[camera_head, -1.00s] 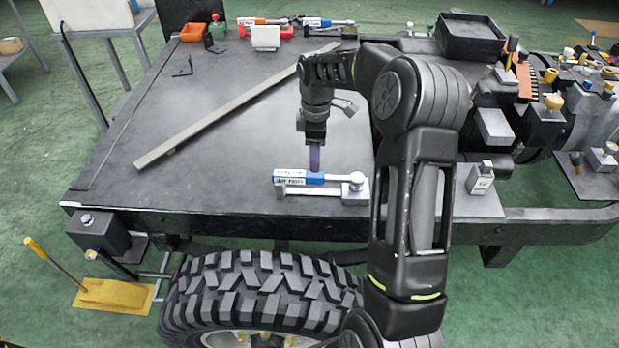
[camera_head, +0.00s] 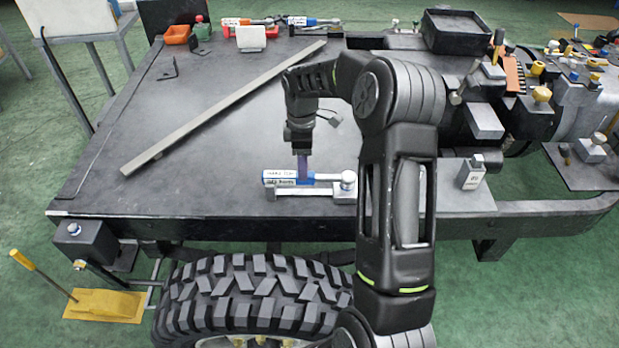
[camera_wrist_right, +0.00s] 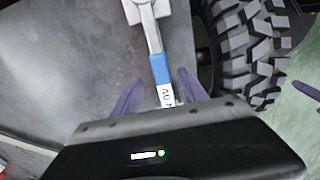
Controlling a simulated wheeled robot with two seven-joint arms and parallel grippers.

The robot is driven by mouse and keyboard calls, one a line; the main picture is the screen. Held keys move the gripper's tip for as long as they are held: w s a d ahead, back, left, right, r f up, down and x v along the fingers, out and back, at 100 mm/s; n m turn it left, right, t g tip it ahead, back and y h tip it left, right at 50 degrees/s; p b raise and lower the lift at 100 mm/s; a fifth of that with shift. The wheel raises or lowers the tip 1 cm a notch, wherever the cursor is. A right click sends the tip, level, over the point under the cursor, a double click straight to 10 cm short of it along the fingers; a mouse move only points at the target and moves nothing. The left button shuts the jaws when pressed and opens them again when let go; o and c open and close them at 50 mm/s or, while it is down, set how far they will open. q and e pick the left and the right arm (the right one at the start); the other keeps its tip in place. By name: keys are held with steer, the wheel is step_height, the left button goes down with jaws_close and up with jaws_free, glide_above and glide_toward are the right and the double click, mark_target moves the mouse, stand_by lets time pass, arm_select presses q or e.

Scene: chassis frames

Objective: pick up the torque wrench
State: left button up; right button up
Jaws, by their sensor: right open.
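The torque wrench (camera_head: 325,178), with a white-labelled blue handle and a silver head, lies level on a low grey holder (camera_head: 300,194) near the table's front edge. It also shows in the right wrist view (camera_wrist_right: 160,70), its handle running down between my fingers. My right gripper (camera_head: 303,178) points down at the handle. Its purple fingers (camera_wrist_right: 158,92) are open, one on each side of the handle, with gaps visible on both sides. Part of the handle's end is hidden behind the gripper body in the wrist view. My left gripper is not in view.
A long grey bar (camera_head: 225,108) lies diagonally on the dark table (camera_head: 120,190). More wrenches (camera_head: 310,21), an orange bin (camera_head: 177,35) and a black tray (camera_head: 463,32) stand at the back. A small grey block (camera_head: 473,176) is right of the wrench. A tire (camera_head: 258,295) is below the front edge.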

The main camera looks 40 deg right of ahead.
mark_target(309, 180)
steer(key=shift+a+f+p, duration=0.1)
steer(key=shift+f+p, duration=0.6)
steer(key=shift+f, duration=1.9)
jaws_close()
